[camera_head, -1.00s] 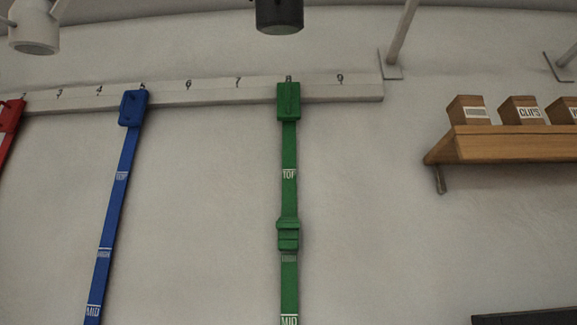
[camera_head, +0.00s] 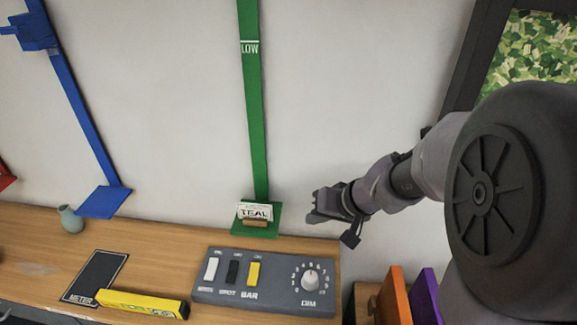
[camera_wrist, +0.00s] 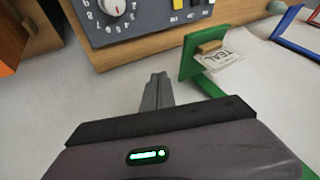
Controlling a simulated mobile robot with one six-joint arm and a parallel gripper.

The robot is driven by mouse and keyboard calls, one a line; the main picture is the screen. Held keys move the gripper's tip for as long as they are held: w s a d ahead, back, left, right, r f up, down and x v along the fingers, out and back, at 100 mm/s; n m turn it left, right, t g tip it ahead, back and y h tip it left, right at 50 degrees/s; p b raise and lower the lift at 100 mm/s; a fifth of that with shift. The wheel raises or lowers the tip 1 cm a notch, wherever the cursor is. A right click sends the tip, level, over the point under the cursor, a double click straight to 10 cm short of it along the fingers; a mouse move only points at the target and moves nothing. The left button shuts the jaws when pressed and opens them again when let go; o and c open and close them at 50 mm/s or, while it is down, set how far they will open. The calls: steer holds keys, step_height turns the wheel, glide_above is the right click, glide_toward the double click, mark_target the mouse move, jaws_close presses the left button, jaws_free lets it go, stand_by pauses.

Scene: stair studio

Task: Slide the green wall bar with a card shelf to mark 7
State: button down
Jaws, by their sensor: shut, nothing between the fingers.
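The green wall bar (camera_head: 252,110) hangs down the white wall in the head view, with a "LOW" label near the top of the picture. At its foot is a small green card shelf (camera_head: 268,228) holding a white card (camera_head: 254,211) that reads "TEAL". The shelf (camera_wrist: 188,66) and card (camera_wrist: 226,60) also show in the wrist view. My gripper (camera_head: 318,208) is to the right of the shelf, apart from it. In the wrist view its fingers (camera_wrist: 158,88) are together and empty. The bar's top and the numbered rail are out of view now.
A grey control box (camera_head: 266,282) with switches and a dial sits on the wooden desk (camera_head: 150,255) below the shelf. A blue bar (camera_head: 80,110) with its own shelf (camera_head: 104,202) is to the left. A yellow tool (camera_head: 143,303), a teal vase (camera_head: 70,219) and orange and purple upright items (camera_head: 410,295) are nearby.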

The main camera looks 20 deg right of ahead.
steer(key=w+a+f+b, duration=0.1)
steer(key=w+a+f, duration=0.2)
steer(key=w+a, duration=0.1)
steer(key=shift+a+f, duration=0.4)
steer(key=shift+a, duration=0.15)
